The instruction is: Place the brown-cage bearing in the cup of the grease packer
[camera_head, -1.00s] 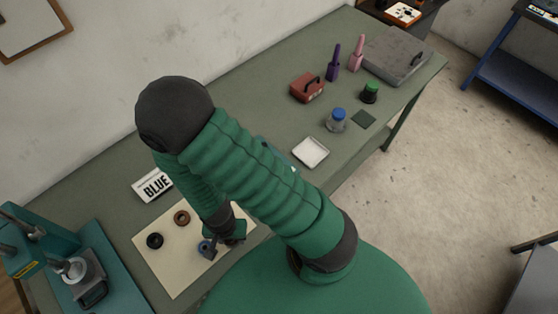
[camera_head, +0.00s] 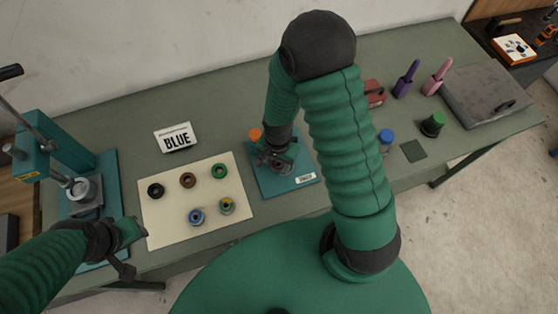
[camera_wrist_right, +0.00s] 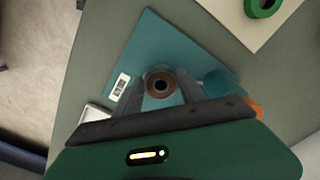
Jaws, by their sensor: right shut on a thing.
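A brown-cage bearing (camera_head: 188,180) lies on the cream mat (camera_head: 160,234) in the head view. My right gripper (camera_head: 277,160) is low over the teal base of the grease packer (camera_head: 272,190), right of the mat, and hides the cup in that view. In the right wrist view, a brown ring with a dark centre (camera_wrist_right: 160,86) shows between the fingertips, over the teal base (camera_wrist_right: 150,40). The gripper is shut on it; I cannot tell whether it touches the cup. My left gripper (camera_head: 132,250) is apart from everything at the mat's lower left, fingers spread and empty.
A teal press (camera_head: 55,155) is at far left. An orange knob (camera_head: 255,135) rises behind the packer base.

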